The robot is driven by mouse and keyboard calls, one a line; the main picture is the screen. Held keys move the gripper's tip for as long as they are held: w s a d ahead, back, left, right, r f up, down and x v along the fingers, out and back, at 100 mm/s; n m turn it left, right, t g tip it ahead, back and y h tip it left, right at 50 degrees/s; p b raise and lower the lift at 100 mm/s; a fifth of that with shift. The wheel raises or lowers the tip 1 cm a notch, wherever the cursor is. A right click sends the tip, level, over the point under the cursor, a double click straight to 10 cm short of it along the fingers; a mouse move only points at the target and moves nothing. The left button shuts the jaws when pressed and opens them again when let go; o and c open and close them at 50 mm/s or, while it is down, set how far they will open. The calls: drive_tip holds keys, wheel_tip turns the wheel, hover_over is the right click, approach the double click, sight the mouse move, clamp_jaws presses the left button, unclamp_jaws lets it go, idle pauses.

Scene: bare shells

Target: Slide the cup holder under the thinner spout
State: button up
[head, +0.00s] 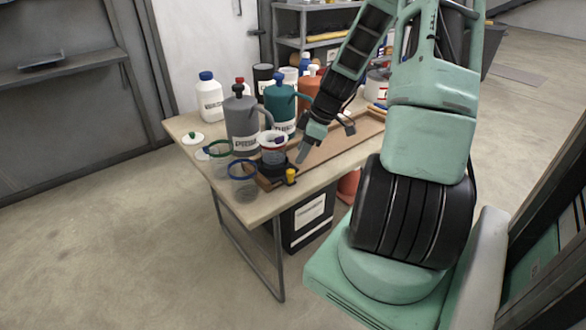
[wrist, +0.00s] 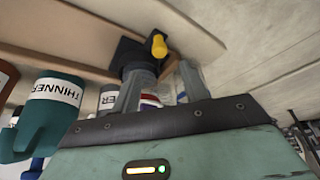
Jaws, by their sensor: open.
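The black cup holder (head: 266,172) with a yellow knob (head: 291,176) sits at the near left end of a wooden track on the table. A clear cup (head: 272,150) stands in it. The teal thinner jug (head: 279,103) stands behind the track, right of the grey primer jug (head: 241,125); its label also shows in the wrist view (wrist: 57,92). My gripper (head: 308,150) is open just right of the holder, above the track. In the wrist view, the holder (wrist: 128,52) and knob (wrist: 159,45) lie beyond my fingers (wrist: 160,90). Contact cannot be told.
The wooden track (head: 345,142) runs right and away along the table (head: 200,152); part is hidden by my arm. Blue and green rings (head: 241,169) and a white lid (head: 193,139) lie left. A white bottle (head: 209,100) and other containers crowd the back.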

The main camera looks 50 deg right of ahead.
sight(291, 170)
drive_tip(key=x, duration=0.7)
drive_tip(key=shift+f, duration=0.15)
clamp_jaws()
